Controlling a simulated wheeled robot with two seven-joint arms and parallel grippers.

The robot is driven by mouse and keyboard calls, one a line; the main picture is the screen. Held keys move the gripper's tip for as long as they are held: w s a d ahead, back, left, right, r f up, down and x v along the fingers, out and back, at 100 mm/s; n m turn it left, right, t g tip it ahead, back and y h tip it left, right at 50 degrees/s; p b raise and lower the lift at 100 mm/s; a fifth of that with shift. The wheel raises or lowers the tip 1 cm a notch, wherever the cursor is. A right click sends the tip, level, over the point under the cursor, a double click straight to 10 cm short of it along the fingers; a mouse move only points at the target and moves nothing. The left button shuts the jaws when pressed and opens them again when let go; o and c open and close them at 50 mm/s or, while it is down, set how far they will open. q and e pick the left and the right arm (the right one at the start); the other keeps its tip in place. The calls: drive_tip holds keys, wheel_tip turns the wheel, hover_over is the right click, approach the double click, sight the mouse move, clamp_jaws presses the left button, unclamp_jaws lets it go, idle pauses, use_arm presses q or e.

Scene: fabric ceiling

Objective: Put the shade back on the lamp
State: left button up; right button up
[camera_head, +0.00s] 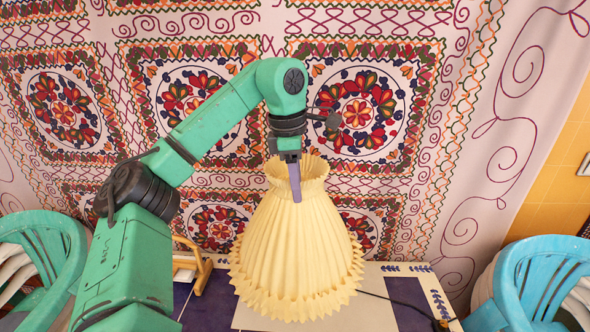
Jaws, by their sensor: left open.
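The pleated cream-yellow lampshade (300,245) stands upright in the middle of the head view, narrow ruffled neck up and wide frilled rim down. My left gripper (294,182) points down at the shade's top opening. One finger shows in front of the neck; the other finger is hidden, so I cannot tell whether it is inside the opening. The gripper is open. No lamp base or bulb shows; anything under or inside the shade is hidden. A dark cord (395,300) runs right from near the shade's lower rim. My right gripper is not in view.
The shade is over a table with a blue and white tiled-looking top (410,312). A small wooden frame-like object (200,268) is left of the shade. Teal chairs stand at left (38,250) and right (540,275). Patterned fabric (360,110) hangs behind.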

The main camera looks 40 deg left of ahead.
use_arm(q)
wheel_tip(320, 180, up, 14)
drive_tip(key=s+p, duration=0.2)
drive_tip(key=p, duration=0.6)
drive_tip(key=shift+a+r, duration=0.1)
